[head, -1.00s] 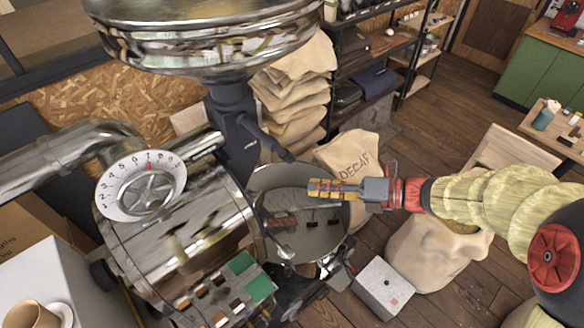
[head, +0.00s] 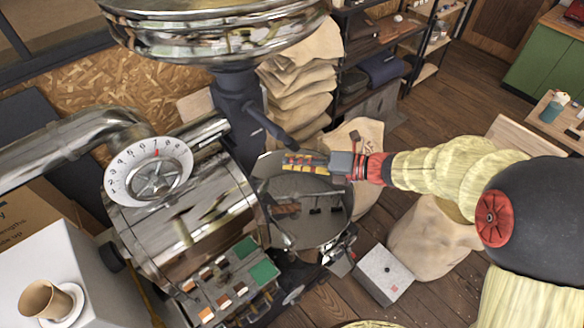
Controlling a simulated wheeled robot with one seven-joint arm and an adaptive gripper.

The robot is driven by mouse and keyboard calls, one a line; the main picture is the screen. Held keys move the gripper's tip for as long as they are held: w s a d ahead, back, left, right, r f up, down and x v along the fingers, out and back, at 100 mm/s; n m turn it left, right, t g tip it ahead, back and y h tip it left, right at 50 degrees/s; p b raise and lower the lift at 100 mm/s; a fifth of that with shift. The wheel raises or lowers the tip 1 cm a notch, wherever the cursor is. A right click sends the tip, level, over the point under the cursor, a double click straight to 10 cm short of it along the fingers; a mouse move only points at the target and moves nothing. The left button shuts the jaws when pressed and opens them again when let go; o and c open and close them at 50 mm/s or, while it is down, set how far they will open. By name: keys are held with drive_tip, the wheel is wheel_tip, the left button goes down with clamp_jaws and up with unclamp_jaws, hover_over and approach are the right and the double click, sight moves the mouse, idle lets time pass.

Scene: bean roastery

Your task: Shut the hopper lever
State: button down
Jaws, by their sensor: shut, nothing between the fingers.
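The roaster's large shiny hopper (head: 215,35) stands at the top of the head view on a dark neck. A dark hopper lever (head: 268,127) sticks out from this neck and slants down to the right. My gripper (head: 287,161), with yellow and red striped fingers, is shut and empty. In the picture its fingertips lie just below the lever's lower end; I cannot tell whether they touch it. The round cooling tray (head: 335,200) shows below my gripper.
The roaster drum (head: 180,235) with a round dial (head: 148,172) fills the left middle. Stacked sacks (head: 300,90) and shelves stand behind. A sack (head: 430,240) and a pale box (head: 383,273) are on the floor. A cup (head: 45,300) sits on a white surface.

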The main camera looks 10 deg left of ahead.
sight(298, 144)
drive_tip(key=shift+w+r, duration=0.2)
drive_tip(key=shift+w, duration=0.1)
drive_tip(key=shift+d, duration=0.15)
drive_tip(key=shift+w+d+r+n, duration=0.1)
drive_tip(key=shift+w+n, duration=0.1)
drive_tip(key=shift+n, duration=0.1)
drive_tip(key=shift+w+d+r+h+p, duration=0.1)
drive_tip(key=shift+w+h+p, duration=0.05)
drive_tip(key=shift+h+p, duration=0.25)
drive_tip(key=w+d+r+n+t+h, duration=0.2)
drive_tip(key=n+h, duration=0.1)
drive_tip(key=shift+w+d+r+n, duration=0.2)
drive_tip(key=shift+w+r+n, duration=0.05)
drive_tip(key=shift+w+n, duration=0.1)
drive_tip(key=shift+w+d+r+n+t+h, duration=0.25)
drive_tip(key=shift+r+n+t, duration=0.1)
drive_tip(key=shift+r, duration=0.2)
drive_tip(key=shift+w+d+r+n+t+h, duration=0.2)
drive_tip(key=shift+w+r+t+h, duration=0.15)
drive_tip(key=shift+r, duration=0.2)
drive_tip(key=shift+w+d+r+n+t+h, duration=0.2)
drive_tip(key=shift+r+n+t, duration=0.15)
drive_tip(key=shift+r, duration=0.2)
